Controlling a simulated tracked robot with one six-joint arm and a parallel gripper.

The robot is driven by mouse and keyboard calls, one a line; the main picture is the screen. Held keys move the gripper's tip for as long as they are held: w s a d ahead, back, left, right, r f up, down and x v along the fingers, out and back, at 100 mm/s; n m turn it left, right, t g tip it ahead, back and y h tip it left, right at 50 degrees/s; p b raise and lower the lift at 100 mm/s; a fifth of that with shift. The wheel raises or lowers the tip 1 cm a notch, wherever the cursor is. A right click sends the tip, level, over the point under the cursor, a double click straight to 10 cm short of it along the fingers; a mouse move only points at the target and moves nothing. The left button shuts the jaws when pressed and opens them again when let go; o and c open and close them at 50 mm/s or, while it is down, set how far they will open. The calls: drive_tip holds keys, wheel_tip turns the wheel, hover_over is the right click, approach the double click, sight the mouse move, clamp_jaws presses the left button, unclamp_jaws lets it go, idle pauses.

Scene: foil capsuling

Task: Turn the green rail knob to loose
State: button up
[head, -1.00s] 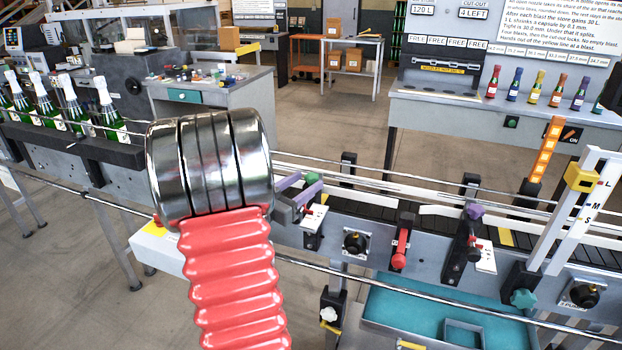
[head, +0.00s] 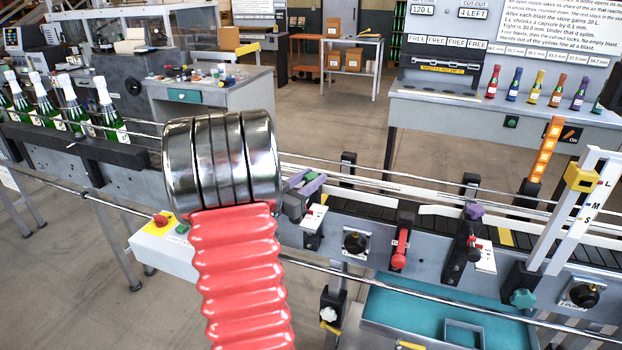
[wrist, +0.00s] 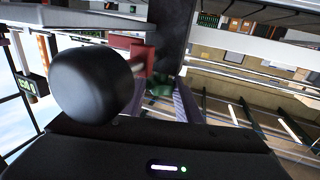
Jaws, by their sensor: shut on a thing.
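The green rail knob (head: 311,177) sits on top of a dark bracket at the conveyor's near side, left of the middle bracket. My gripper (head: 308,183) has its lavender fingers around the knob and is shut on it; my chrome wrist is just to the left. In the wrist view the green knob (wrist: 160,88) shows between the two lavender fingers (wrist: 170,98), partly hidden by them. A white scale plate (head: 315,218) is on the bracket below the knob; its marks are too small to read.
A second bracket carries a purple knob (head: 474,212) farther right. A red lever (head: 401,250) and black knobs (head: 354,243) line the conveyor's front. A large black ball (wrist: 92,85) is close in the wrist view. Green bottles (head: 75,108) stand at left.

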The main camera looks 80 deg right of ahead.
drive_tip(key=c, duration=0.3)
drive_tip(key=shift+d, duration=0.15)
drive_tip(key=shift+c, duration=0.3)
drive_tip(key=shift+o, duration=0.2)
